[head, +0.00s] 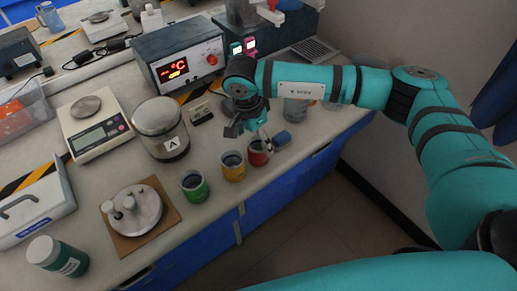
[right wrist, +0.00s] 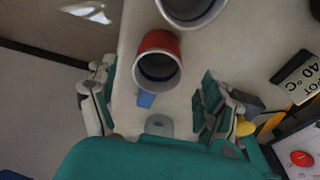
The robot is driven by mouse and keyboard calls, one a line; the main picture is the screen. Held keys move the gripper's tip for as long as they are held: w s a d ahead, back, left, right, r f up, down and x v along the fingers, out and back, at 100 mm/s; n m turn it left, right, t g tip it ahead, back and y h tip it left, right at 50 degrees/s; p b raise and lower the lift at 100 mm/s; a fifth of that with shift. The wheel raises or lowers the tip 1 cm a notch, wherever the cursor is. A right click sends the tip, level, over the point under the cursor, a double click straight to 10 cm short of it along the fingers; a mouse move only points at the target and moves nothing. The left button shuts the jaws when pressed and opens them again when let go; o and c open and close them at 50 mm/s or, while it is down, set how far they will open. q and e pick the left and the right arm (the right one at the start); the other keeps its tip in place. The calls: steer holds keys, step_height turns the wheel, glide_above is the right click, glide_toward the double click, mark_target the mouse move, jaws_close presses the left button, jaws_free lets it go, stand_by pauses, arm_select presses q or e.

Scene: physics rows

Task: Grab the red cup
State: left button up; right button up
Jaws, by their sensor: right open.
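The red cup (head: 258,153) stands upright near the front edge of the bench, at the right end of a row with a yellow cup (head: 233,168) and a green cup (head: 194,187). My right gripper (head: 250,131) is open and empty, just above and behind the red cup in the head view. In the right wrist view the red cup (right wrist: 158,45) shows its open top, ahead of and between the spread fingers of my right gripper (right wrist: 153,100); I see no contact. My left gripper is not in view.
A small blue item (head: 281,140) lies right of the red cup. A glass beaker (head: 292,113) stands behind it. A lidded jar marked A (head: 165,146), a display unit (head: 180,68) and a scale (head: 93,132) stand further left. The bench drops off in front of the cups.

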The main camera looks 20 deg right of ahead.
mark_target(260, 149)
steer(key=shift+f, duration=0.7)
steer(key=f+p, duration=0.1)
steer(key=f, duration=0.1)
steer(key=d+f+p, duration=0.1)
steer(key=f, duration=0.1)
steer(key=shift+d, duration=0.1)
steer(key=shift+w+f, duration=0.15)
steer(key=shift+f, duration=0.45)
steer(key=c, duration=1.2)
